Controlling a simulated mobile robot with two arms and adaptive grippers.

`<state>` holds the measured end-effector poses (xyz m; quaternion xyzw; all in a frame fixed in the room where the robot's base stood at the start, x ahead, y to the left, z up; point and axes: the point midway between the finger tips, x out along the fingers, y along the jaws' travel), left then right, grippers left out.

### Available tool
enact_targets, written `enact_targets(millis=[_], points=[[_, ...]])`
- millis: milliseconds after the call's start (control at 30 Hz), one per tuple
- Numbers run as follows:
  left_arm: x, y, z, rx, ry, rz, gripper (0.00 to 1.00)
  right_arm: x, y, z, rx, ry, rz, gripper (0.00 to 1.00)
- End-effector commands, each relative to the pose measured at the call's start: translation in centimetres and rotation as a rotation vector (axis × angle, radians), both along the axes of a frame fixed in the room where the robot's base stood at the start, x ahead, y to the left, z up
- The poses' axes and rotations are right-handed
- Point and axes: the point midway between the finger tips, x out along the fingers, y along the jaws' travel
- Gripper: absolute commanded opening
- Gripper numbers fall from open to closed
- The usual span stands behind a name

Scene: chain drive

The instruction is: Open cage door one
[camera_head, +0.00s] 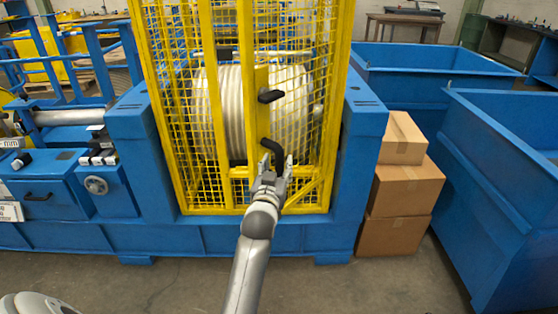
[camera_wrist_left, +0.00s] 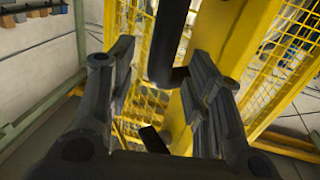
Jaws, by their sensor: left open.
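The yellow mesh cage door (camera_head: 285,120) stands in front of a large pale ribbed drum (camera_head: 235,105). It looks shut in its yellow frame. A black handle (camera_head: 273,150) sits low on its yellow upright, and a second black handle (camera_head: 270,96) sits above it. My left gripper (camera_head: 272,170) is at the lower handle, with its fingers pointing up towards it. In the left wrist view, my open left gripper (camera_wrist_left: 165,85) has a finger on each side of the black handle (camera_wrist_left: 170,55). I cannot tell whether they touch. My right gripper is not in view.
A blue machine base (camera_head: 300,238) surrounds the cage bottom. Stacked cardboard boxes (camera_head: 405,188) and blue bins (camera_head: 500,185) stand to the right. A blue unit with a handwheel (camera_head: 96,185) stands to the left. The floor in front is clear.

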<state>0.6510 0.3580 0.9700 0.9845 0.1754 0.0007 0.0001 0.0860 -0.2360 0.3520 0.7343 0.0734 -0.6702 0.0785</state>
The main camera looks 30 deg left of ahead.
Motion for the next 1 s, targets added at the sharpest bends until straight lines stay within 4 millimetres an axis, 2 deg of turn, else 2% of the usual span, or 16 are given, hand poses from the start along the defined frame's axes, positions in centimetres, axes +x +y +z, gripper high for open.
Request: enact_targets(millis=[200,567,667,700,767,867,933,967,1000], points=[[-2.2,-0.9,0.0,-0.001,0.0,-0.001,0.46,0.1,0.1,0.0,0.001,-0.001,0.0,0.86],[-2.7,-1.0,0.0,-0.001,0.0,0.0,0.46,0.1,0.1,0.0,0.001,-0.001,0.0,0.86],[-2.7,-1.2,-0.3,-0.001,0.005,-0.003,0.36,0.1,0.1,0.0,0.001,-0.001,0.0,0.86],[-2.6,-1.4,-0.9,-0.002,0.016,-0.009,0.31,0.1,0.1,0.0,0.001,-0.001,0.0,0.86],[-2.3,-2.0,-2.8,-0.005,0.049,-0.028,0.23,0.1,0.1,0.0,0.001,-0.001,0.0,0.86],[-2.2,-4.1,-8.8,-0.014,0.152,-0.081,0.1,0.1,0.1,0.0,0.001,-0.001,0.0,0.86],[-2.8,-6.0,-14.7,-0.026,0.256,-0.131,0.01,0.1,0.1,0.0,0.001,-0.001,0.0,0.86],[-3.3,-6.9,-17.4,-0.029,0.303,-0.153,0.0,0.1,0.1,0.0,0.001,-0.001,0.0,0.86],[-4.3,-8.1,-21.1,-0.035,0.368,-0.183,0.0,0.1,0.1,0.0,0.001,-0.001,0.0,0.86]])
